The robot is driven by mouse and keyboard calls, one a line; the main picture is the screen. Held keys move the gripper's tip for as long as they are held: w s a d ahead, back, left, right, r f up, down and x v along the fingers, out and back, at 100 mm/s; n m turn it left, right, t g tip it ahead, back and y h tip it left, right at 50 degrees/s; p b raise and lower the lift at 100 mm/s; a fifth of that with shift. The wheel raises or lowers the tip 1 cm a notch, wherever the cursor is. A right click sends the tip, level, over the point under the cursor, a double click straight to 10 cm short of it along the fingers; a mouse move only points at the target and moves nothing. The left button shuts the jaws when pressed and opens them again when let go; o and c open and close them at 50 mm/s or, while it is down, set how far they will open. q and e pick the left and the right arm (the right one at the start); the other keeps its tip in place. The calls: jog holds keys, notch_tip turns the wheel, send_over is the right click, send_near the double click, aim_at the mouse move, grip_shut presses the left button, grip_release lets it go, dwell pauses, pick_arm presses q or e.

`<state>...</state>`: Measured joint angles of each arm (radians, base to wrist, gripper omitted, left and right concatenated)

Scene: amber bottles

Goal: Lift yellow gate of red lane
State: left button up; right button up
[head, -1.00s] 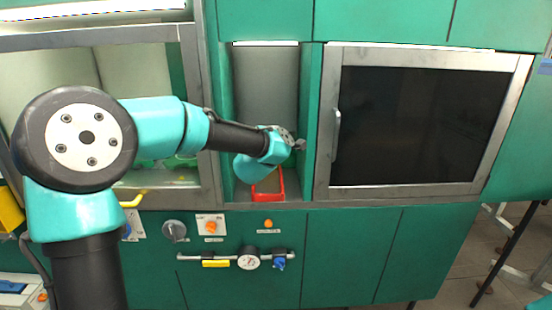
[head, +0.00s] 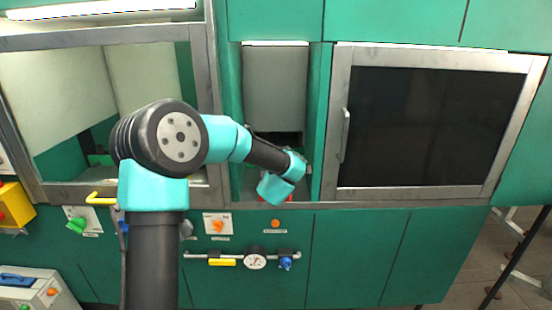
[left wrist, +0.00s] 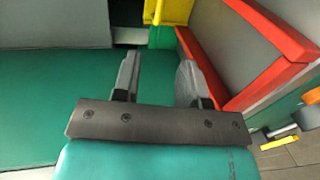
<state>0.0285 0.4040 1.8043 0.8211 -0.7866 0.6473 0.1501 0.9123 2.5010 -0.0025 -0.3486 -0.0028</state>
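The red lane shows in the left wrist view as a red-rimmed chute (left wrist: 215,75) on the right side. The yellow gate (left wrist: 168,10) is an upright yellow piece at the top of that view, by the lane's far end. My left gripper (left wrist: 157,85) is open and empty, its two fingers apart, pointing toward the yellow piece. In the head view the left wrist is in the middle niche, and only a sliver of red (head: 264,199) shows below it. The gate and my left fingertips are hidden there. My right gripper is in neither view.
A grey panel (head: 274,88) hangs in the niche with a dark gap beneath. A dark-windowed door (head: 425,125) is at right, an open-fronted bay (head: 55,95) at left. A yellow handle (head: 100,199) projects below the bay. A pipe with a gauge (head: 255,262) runs below the niche.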

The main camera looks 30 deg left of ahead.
pick_arm(q)
jog(key=x, duration=1.7)
jog(key=shift+w, duration=0.1)
jog(key=shift+c, duration=0.4)
grip_shut()
